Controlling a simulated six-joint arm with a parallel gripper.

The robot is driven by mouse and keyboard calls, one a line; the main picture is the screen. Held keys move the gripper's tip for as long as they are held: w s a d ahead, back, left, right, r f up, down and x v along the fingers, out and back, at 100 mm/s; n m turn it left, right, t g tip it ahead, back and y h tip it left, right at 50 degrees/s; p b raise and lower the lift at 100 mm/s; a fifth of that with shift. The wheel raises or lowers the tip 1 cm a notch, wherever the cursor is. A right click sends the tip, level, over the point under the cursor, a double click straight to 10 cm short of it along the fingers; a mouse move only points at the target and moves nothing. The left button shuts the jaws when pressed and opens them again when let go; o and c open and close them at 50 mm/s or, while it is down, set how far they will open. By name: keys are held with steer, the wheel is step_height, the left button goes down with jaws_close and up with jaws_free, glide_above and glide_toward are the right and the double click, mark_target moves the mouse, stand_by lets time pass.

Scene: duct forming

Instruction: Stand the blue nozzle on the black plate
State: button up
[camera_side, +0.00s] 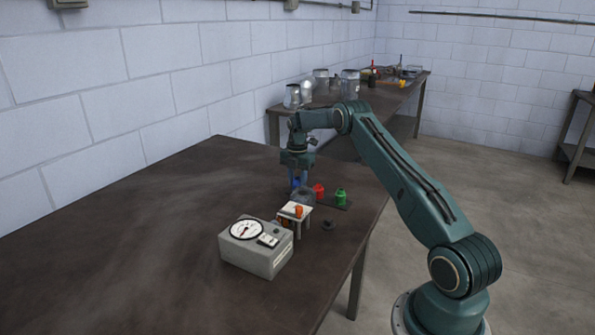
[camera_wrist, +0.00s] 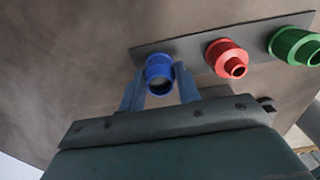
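The blue nozzle (camera_wrist: 158,72) sits between the two fingers of my gripper (camera_wrist: 160,76) in the wrist view. The fingers press against its two sides, so my gripper looks shut on it. The nozzle overlaps the left end of the black plate (camera_wrist: 190,44); whether its base touches the plate is hidden. A red nozzle (camera_wrist: 227,58) and a green nozzle (camera_wrist: 295,46) stand in a row on the plate. In the side view my gripper (camera_side: 298,182) points down, with the red nozzle (camera_side: 319,190) and green nozzle (camera_side: 341,197) to its right.
A white stand (camera_side: 294,211) with an orange part on top is in front of my gripper. The left of the table (camera_side: 130,240) is clear.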

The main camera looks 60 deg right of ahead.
mark_target(297, 178)
steer(key=o, duration=0.3)
steer(key=shift+o, duration=0.2)
steer(key=shift+r, duration=0.15)
step_height(297, 178, up, 12)
stand_by(0.5)
stand_by(0.5)
